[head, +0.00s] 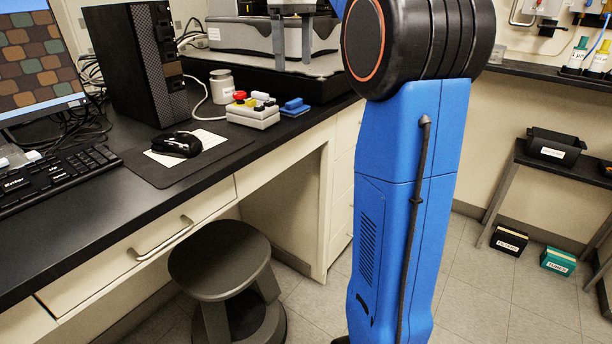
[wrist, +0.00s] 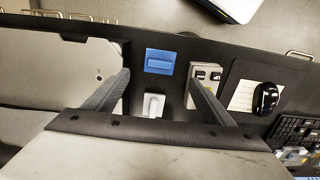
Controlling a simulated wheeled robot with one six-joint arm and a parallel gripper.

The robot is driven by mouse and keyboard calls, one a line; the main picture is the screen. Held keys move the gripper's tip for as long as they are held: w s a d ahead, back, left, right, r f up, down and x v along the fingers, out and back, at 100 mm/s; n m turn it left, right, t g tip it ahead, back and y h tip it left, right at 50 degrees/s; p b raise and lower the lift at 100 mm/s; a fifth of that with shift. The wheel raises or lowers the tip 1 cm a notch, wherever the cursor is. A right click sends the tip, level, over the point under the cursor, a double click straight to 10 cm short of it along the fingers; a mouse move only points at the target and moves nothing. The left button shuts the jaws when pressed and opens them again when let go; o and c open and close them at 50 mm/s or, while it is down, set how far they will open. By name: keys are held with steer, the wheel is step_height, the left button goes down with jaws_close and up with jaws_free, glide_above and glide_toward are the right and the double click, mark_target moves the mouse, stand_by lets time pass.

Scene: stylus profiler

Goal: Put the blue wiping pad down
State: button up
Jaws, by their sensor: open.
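The blue wiping pad (head: 295,107) lies on the black bench top, right of the small button box. In the wrist view the pad (wrist: 160,62) lies flat, with a raised grip bar across its top. My gripper (wrist: 160,78) is open and empty, its two grey fingers spread above the bench, with the pad between and just past the fingertips in the picture. In the head view, the gripper (head: 292,58) shows above and behind the pad at the top, in front of the pale instrument. The fingers do not touch the pad.
The white-and-grey button box (head: 253,112) stands close beside the pad, with a white jar (head: 222,85) behind it. A mouse (head: 177,144) rests on a dark mat to the left. The instrument (head: 230,35) stands behind. A stool (head: 221,260) is below the bench.

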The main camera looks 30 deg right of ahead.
steer(key=s+a+f+m+t, duration=0.1)
steer(key=s+a+f, duration=0.45)
steer(key=s, duration=0.25)
steer(key=s+a+f+m+t, duration=0.1)
steer(key=s+a+f+t, duration=0.1)
steer(key=s+a+f, duration=0.45)
steer(key=s+a+f+m+t, duration=0.1)
steer(key=s+a+f, duration=0.1)
steer(key=s+f, duration=0.5)
steer(key=s+a+f+m, duration=0.1)
steer(key=s+a+f, duration=0.1)
steer(key=s+f, duration=0.6)
step_height(320, 180, down, 4)
steer(key=shift+s+f+t, duration=0.25)
steer(key=shift+t, duration=0.15)
